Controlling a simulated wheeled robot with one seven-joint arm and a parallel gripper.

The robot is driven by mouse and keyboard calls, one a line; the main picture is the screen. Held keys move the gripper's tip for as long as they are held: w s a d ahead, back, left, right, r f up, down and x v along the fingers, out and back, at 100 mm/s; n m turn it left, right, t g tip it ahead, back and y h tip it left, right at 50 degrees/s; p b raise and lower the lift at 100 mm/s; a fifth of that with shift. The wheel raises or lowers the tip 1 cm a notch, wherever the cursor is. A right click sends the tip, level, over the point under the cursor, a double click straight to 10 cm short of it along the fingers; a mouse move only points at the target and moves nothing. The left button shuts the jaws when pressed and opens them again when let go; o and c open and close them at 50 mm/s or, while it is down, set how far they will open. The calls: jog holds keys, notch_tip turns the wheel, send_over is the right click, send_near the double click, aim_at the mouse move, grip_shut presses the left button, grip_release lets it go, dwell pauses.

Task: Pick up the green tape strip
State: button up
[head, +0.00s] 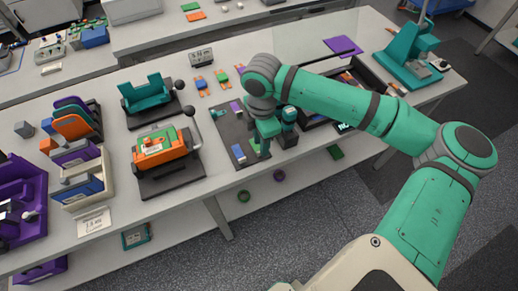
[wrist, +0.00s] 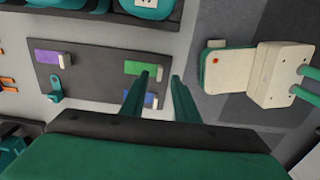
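The green tape strip (wrist: 134,67) lies on a dark mat (wrist: 95,75) in the wrist view, with a white piece at its right end. My gripper (wrist: 160,76) is open and empty, its two green fingers apart; the left fingertip overlaps the strip's lower edge in the picture. I cannot tell the height of the fingers above the mat. In the head view my gripper (head: 264,150) points down over the right part of the mat (head: 227,130), and I cannot make out the green strip there.
A purple strip (wrist: 46,57) and a teal clip (wrist: 56,88) share the mat. A blue strip (wrist: 150,99) is partly behind my left finger. In the head view, an orange-green device (head: 160,148) stands left of the mat and a dark tray (head: 375,75) lies to the right.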

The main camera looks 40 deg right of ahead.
jog(key=shift+f, duration=1.65)
grip_shut()
